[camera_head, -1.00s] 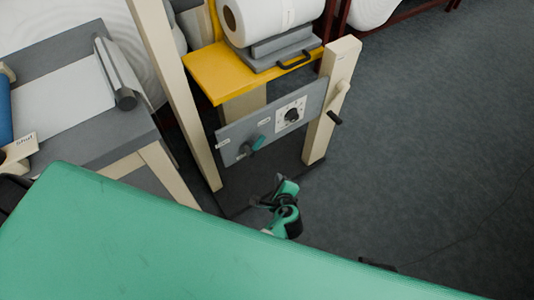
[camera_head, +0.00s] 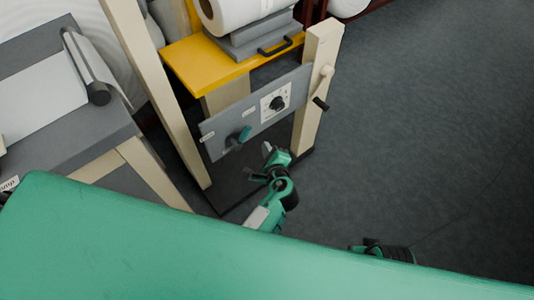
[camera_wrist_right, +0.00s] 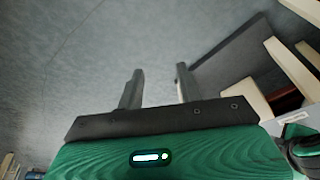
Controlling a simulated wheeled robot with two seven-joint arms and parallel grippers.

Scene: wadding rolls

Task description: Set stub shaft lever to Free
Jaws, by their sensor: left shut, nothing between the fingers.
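The stub shaft lever appears to be the teal handle (camera_head: 240,135) on the left part of the grey panel (camera_head: 222,121), between the cream posts. Its setting labels are too small to read. My left gripper (camera_head: 267,150) is shut and empty, below and to the right of the teal handle and apart from it. My right gripper (camera_wrist_right: 158,80) is open in the right wrist view, with nothing between its fingers and floor beyond.
A dial (camera_head: 277,103) sits on the panel's right part. A crank (camera_head: 322,90) sticks out from the right post (camera_head: 317,75). A yellow shelf (camera_head: 205,65) with a white roll (camera_head: 240,12) is above. A grey table (camera_head: 95,120) stands at left. Floor at right is clear.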

